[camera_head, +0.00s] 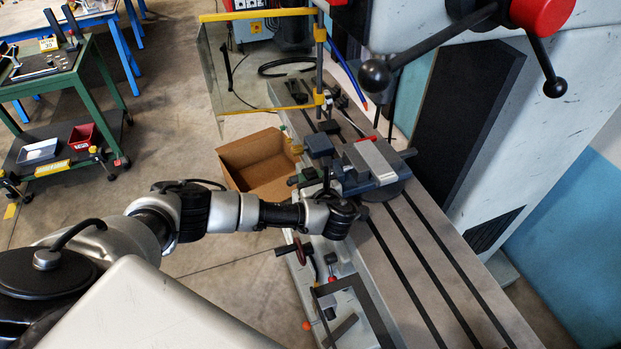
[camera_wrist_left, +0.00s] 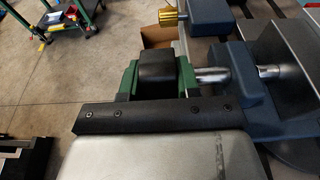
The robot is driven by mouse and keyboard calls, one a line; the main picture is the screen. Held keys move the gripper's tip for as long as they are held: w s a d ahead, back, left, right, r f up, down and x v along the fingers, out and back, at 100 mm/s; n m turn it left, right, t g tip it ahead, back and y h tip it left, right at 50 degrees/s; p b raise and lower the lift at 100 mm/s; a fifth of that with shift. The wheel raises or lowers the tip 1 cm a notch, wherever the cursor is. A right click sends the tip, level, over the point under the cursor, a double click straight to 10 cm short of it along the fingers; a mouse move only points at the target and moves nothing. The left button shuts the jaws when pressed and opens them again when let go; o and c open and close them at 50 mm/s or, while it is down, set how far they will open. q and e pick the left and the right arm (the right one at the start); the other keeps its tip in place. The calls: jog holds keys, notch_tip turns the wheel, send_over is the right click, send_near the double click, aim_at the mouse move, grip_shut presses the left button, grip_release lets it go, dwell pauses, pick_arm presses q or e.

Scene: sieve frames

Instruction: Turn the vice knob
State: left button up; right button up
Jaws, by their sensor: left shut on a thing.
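The vice (camera_head: 372,163), blue with a grey top, sits on the slotted machine table. In the left wrist view its blue body (camera_wrist_left: 240,105) is at the right, with a metal shaft (camera_wrist_left: 212,76) running left from it. The dark vice knob (camera_wrist_left: 157,66) is at that shaft's end. My left gripper (camera_wrist_left: 158,78) has its green fingers on either side of the knob, shut on it. In the head view the left gripper (camera_head: 309,181) reaches the vice's left side; the knob is small and partly hidden there. My right gripper is not in view.
A cardboard box (camera_head: 258,160) stands on the floor behind my left arm. A clear guard with a yellow frame (camera_head: 260,65) hangs above it. A black ball-ended lever (camera_head: 430,48) hangs over the table. The near part of the slotted table (camera_head: 430,255) is clear.

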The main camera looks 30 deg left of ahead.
aim_at(315, 175)
pick_arm(q)
jog(key=shift+t+y, duration=0.3)
dwell(0.4)
jog(key=o, duration=0.9)
jog(key=shift+r, duration=0.3)
jog(key=r, duration=0.2)
jog(key=d+r+b, duration=0.1)
jog(key=shift+d+r, duration=0.1)
jog(key=shift+r, duration=0.25)
jog(key=shift+s+d+r+b, duration=0.2)
jog(key=shift+d+r+b, duration=0.3)
jog(key=shift+d+r, duration=0.95)
jog(key=shift+s+d+r+b, duration=0.15)
jog(key=shift+d+r+b, duration=0.45)
jog(key=shift+d, duration=1.45)
jog(key=shift+s+d+r+b, duration=0.2)
jog(key=shift+d+r+b, duration=0.15)
jog(key=shift+d+r, duration=1.15)
